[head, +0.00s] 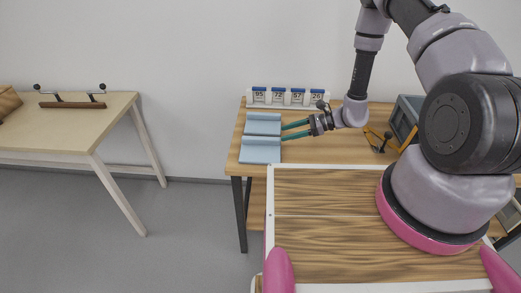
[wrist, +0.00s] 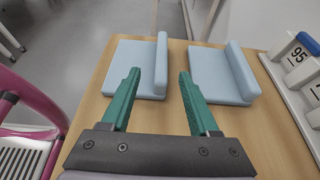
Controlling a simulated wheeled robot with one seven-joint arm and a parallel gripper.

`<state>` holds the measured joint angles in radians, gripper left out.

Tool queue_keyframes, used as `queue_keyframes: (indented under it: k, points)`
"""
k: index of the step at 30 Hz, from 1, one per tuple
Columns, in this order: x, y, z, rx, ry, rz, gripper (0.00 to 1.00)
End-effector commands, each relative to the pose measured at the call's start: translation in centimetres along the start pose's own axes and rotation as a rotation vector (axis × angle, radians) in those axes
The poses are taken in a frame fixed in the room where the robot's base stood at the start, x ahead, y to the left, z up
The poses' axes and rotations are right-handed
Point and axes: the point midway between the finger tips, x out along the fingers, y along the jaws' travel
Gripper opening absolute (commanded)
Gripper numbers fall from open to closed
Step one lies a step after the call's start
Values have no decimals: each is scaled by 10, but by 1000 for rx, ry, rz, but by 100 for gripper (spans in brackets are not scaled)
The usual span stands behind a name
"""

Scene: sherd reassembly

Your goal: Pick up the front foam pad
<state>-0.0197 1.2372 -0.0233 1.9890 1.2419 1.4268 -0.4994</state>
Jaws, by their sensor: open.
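The front foam pad (head: 260,153) is light blue, flat, with a raised ridge along its back edge. It lies on the wooden table, and it is the left pad in the wrist view (wrist: 128,52). A similar back foam pad (head: 263,128) lies just behind it, on the right in the wrist view (wrist: 218,78). My gripper (head: 283,132) is open and empty at the right side of the pads. In the wrist view its green fingers (wrist: 159,73) point toward the pads, with the front pad's ridge between them in the picture. Contact or height above the pads cannot be told.
A white rack of numbered blocks (head: 290,97) stands at the table's back edge, close behind the back pad. A grey box (head: 404,118) and a yellow-orange frame (head: 377,138) stand to the right. Another table (head: 70,125) stands apart at the left.

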Motion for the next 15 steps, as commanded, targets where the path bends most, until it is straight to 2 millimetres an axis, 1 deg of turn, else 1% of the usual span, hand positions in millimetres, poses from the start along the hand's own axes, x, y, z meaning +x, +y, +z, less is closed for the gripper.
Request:
queue_keyframes:
  k: [6, 9, 13, 15]
  points:
    - [36, 1, -1, 1, -1, 3, 61]
    - [48, 1, -1, 1, -1, 2, 61]
    - [56, 1, -1, 1, -1, 2, 61]
    - [63, 0, 0, 0, -1, 3, 61]
